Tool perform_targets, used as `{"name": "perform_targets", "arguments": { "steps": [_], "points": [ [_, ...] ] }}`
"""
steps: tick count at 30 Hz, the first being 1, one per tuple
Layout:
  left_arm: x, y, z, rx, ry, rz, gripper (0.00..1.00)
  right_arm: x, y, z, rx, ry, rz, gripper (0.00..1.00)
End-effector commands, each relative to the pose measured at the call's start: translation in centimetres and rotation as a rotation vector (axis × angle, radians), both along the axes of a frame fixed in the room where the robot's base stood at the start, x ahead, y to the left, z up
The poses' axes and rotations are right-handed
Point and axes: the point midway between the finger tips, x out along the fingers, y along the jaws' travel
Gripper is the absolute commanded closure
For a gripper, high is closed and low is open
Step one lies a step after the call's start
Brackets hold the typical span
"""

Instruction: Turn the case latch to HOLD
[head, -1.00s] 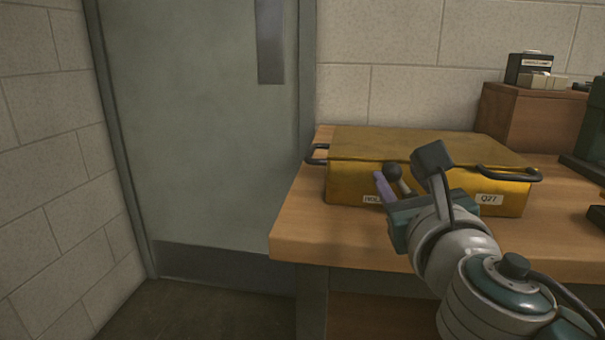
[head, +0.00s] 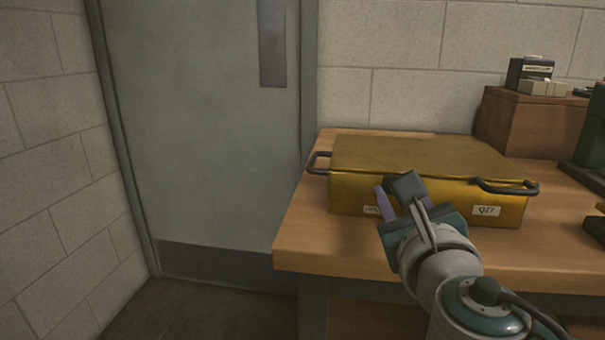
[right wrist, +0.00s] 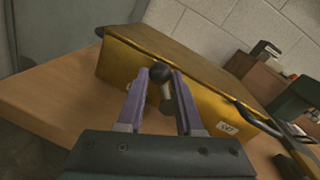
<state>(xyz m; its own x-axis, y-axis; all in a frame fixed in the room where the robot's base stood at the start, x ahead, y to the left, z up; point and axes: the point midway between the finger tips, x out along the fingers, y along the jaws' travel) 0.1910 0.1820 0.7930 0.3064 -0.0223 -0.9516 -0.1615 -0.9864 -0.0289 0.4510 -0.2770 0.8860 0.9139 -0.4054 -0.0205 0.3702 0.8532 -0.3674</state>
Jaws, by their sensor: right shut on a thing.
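The yellow case (head: 345,190) sits on the bench with its lid down. Its latch shows in the right wrist view as a lever with a black ball knob (right wrist: 160,71). My right gripper (right wrist: 159,82) has its two purple fingers shut on the latch, one on each side. In the head view the right gripper (head: 390,205) is at the case's front face, and my wrist hides the latch there. A white label (head: 372,210) left of the gripper is partly covered and cannot be fully read. My left gripper is not in view.
The wooden bench (head: 320,245) has free room in front of the case. Black handles (head: 507,188) stick out from the case. A wooden box (head: 500,125) stands behind right. A label reading Q27 (head: 486,211) is on the case front. A grey door (head: 205,130) is at left.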

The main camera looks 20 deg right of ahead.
Motion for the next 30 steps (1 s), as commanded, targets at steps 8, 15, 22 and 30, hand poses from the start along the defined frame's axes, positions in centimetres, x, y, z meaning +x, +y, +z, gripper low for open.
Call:
{"name": "perform_targets", "arguments": {
  "steps": [8, 15, 22, 30],
  "points": [
    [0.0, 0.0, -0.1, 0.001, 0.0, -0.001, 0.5, -0.1, -0.1, -0.4, -0.002, 0.008, -0.002, 0.63],
    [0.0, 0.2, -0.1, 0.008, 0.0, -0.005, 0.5, 0.0, 0.0, -0.3, -0.002, 0.005, 0.0, 0.36],
    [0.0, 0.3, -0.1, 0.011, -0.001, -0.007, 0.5, 0.0, 0.0, -0.2, -0.002, 0.003, 0.002, 0.35],
    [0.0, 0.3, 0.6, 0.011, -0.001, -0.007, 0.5, -2.9, 1.3, -0.1, 0.002, 0.006, 0.002, 0.35]
  ]
}}
